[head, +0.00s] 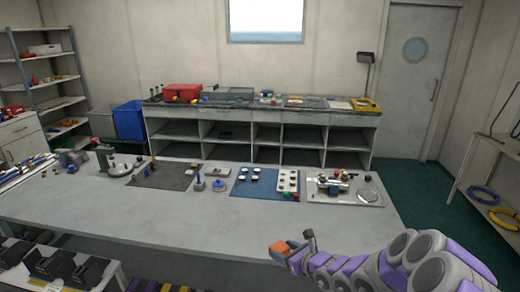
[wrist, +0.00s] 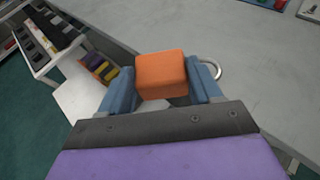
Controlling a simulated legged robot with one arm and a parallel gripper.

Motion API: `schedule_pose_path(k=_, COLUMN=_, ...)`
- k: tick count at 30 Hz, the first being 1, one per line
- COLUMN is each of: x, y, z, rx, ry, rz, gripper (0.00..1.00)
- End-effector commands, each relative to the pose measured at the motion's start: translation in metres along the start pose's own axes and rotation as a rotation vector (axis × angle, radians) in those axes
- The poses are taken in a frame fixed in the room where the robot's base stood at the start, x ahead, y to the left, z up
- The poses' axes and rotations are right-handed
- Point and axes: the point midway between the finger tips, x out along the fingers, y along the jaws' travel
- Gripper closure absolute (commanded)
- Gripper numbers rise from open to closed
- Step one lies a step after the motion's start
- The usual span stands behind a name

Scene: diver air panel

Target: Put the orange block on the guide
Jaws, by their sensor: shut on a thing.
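The orange block (wrist: 162,72) is held between the two blue fingers of my gripper (wrist: 163,88) in the wrist view. My gripper is shut on it. In the head view the orange block (head: 280,247) shows at the end of my gripper (head: 284,252), near the front edge of the grey table (head: 130,225). I cannot tell which item on the table is the guide. A metal plate with fittings (head: 345,190) lies at the table's right end, beyond my gripper.
A blue mat (head: 262,210) with round pieces and a white plate (head: 288,182) with several knobs lie on the table. A dark mat (head: 160,175) and a round-based device (head: 118,168) are further left. The table's front strip is clear. A low shelf with black boxes (head: 50,264) stands at front left.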

Motion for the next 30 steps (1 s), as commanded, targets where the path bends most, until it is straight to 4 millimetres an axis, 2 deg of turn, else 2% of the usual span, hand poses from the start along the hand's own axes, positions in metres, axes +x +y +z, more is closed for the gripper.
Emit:
schedule_pose_path(k=1, x=-0.006, y=-0.004, z=0.013, rx=0.005, ry=-0.006, rz=-0.021, gripper=1.00)
schedule_pose_path(k=3, x=-0.014, y=-0.009, z=0.027, rx=0.015, ry=-0.008, rz=-0.048, gripper=1.00)
schedule_pose_path(k=18, x=-0.079, y=-0.033, z=0.115, rx=0.093, ry=-0.007, rz=-0.243, gripper=1.00)
schedule_pose_path(k=24, x=-0.101, y=-0.036, z=0.138, rx=0.116, ry=-0.007, rz=-0.297, gripper=1.00)
schedule_pose_path(k=30, x=-0.111, y=-0.037, z=0.148, rx=0.132, ry=-0.004, rz=-0.323, gripper=1.00)
